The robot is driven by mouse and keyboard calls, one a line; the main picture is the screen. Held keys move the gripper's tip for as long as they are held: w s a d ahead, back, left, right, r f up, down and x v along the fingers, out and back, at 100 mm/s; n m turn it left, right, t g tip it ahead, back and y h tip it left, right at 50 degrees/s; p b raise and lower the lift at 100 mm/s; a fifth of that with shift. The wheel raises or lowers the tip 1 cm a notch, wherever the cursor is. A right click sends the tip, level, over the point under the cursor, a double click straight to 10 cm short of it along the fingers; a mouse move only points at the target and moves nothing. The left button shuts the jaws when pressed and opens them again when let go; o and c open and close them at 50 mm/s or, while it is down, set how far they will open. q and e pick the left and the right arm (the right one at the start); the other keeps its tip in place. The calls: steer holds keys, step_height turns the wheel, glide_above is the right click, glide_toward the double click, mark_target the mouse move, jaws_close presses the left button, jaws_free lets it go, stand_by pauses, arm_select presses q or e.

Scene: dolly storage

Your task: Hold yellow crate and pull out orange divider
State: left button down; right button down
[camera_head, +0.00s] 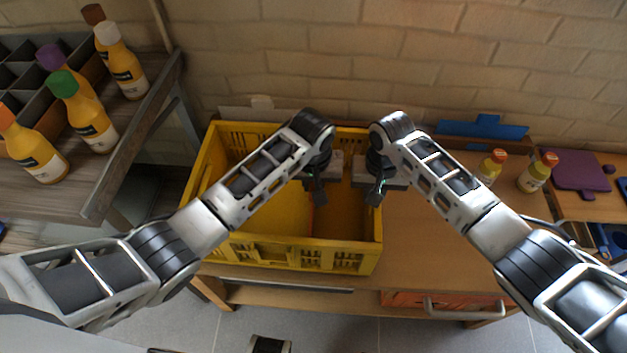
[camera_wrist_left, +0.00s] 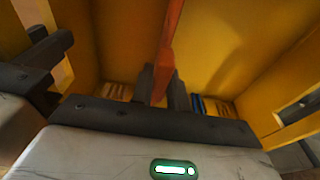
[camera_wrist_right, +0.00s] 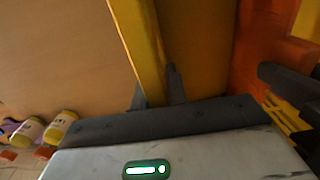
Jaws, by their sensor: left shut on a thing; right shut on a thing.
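The yellow crate (camera_head: 295,255) stands open on the wooden table. The orange divider (camera_head: 312,220) stands upright inside it and is mostly hidden by my left gripper in the head view. My left gripper (camera_head: 320,195) is over the crate; in the left wrist view its fingers (camera_wrist_left: 160,87) are shut on the divider's top edge (camera_wrist_left: 170,35). My right gripper (camera_head: 375,195) is at the crate's right wall; in the right wrist view its fingers (camera_wrist_right: 157,90) are shut on that yellow rim (camera_wrist_right: 136,28). The divider (camera_wrist_right: 262,50) also shows there, at the right.
A blue item (camera_head: 485,127) is by the brick wall. A shelf (camera_head: 150,115) with several bottles stands left. The table just right of the crate is clear.

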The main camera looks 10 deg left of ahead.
arm_select(q)
steer(key=shift+r, duration=0.1)
step_height(320, 180, up, 12)
stand_by(1.1)
arm_select(e)
steer(key=c, duration=1.8)
jaws_free()
steer(key=shift+w+a+r, duration=0.15)
steer(key=shift+r, duration=0.05)
steer(key=o, duration=0.5)
steer(key=shift+s+d+f, duration=0.2)
steer(key=shift+d+f, duration=0.05)
steer(key=shift+f, duration=0.05)
step_height(320, 180, up, 12)
steer(key=shift+w+a+r, duration=0.1)
steer(key=shift+a+r, duration=0.05)
steer(key=shift+r, duration=0.1)
